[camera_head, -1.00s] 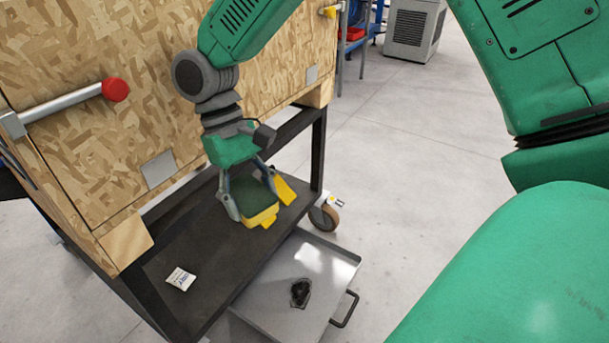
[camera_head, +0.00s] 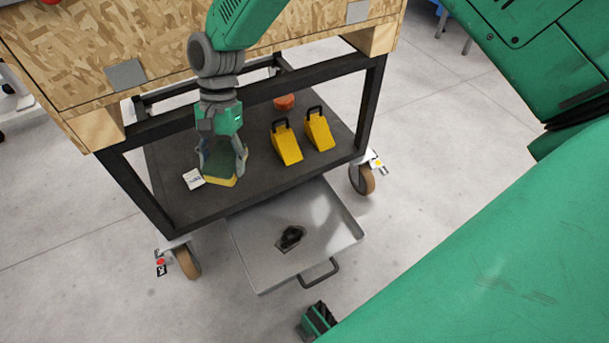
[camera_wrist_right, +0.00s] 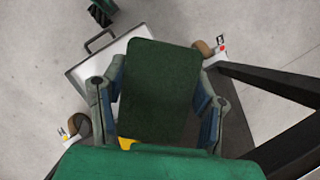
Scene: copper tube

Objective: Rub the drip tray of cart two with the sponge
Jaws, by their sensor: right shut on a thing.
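My right gripper (camera_head: 223,176) is shut on the sponge (camera_head: 218,164), which has a dark green top and a yellow lower layer. In the right wrist view, the sponge (camera_wrist_right: 158,92) fills the middle between the two fingers. In the head view it shows in front of the cart's dark lower shelf, left of and apart from the drip tray; its exact height is unclear. The grey metal drip tray (camera_head: 256,262) sticks out from under the cart, with a dark stain (camera_head: 290,237) on its floor and a handle (camera_head: 320,275) in front. My left gripper is not in view.
The dark shelf (camera_head: 262,186) holds two yellow wedges (camera_head: 287,143), a red-orange object (camera_head: 284,102) and a white label (camera_head: 193,179) near the sponge. A wooden crate (camera_head: 125,50) stands above. Black frame posts and wheels flank the tray. Open floor lies in front.

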